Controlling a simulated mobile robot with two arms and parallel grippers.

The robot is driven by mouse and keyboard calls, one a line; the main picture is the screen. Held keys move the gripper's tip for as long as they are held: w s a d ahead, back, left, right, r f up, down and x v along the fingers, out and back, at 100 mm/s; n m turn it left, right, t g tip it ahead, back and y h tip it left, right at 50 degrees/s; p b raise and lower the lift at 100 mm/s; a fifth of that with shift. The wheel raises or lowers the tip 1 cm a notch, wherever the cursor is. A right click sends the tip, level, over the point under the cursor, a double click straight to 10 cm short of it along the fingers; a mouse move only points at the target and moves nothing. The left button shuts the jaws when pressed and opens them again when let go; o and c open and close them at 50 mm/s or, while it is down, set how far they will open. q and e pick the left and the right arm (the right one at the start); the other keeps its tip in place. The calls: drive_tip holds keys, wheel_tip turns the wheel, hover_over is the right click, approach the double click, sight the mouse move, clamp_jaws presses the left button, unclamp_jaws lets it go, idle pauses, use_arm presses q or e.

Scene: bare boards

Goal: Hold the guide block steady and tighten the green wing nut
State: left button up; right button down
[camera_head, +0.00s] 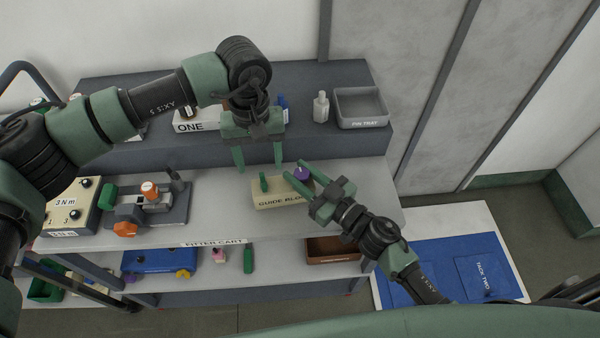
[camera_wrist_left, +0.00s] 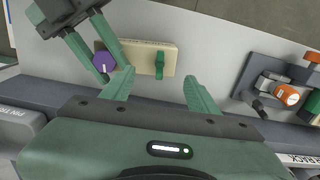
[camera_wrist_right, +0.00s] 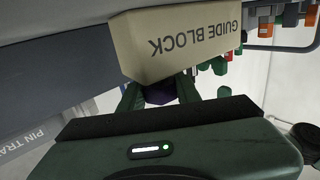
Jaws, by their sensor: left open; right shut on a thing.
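The tan guide block (camera_head: 280,197) lies on the cart top, its label facing front. The green wing nut (camera_head: 264,182) stands on the block's left part and a purple hexagonal knob (camera_head: 302,174) on its right part. My left gripper (camera_head: 258,166) is open and empty just behind the wing nut. In the left wrist view the wing nut (camera_wrist_left: 159,63) shows ahead, between the lines of the two fingers. My right gripper (camera_head: 293,170) is shut on the purple knob; in the right wrist view the knob (camera_wrist_right: 160,93) shows between its fingers, beside the guide block (camera_wrist_right: 175,40).
A fixture with orange knobs (camera_head: 150,205) and a torque box (camera_head: 70,205) stand left on the cart top. Behind, a raised shelf holds a pin tray (camera_head: 360,108) and a white bottle (camera_head: 321,106). The cart top between fixture and block is clear.

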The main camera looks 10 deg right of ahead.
sight(263, 179)
use_arm(q)
drive_tip(key=shift+f, duration=2.85)
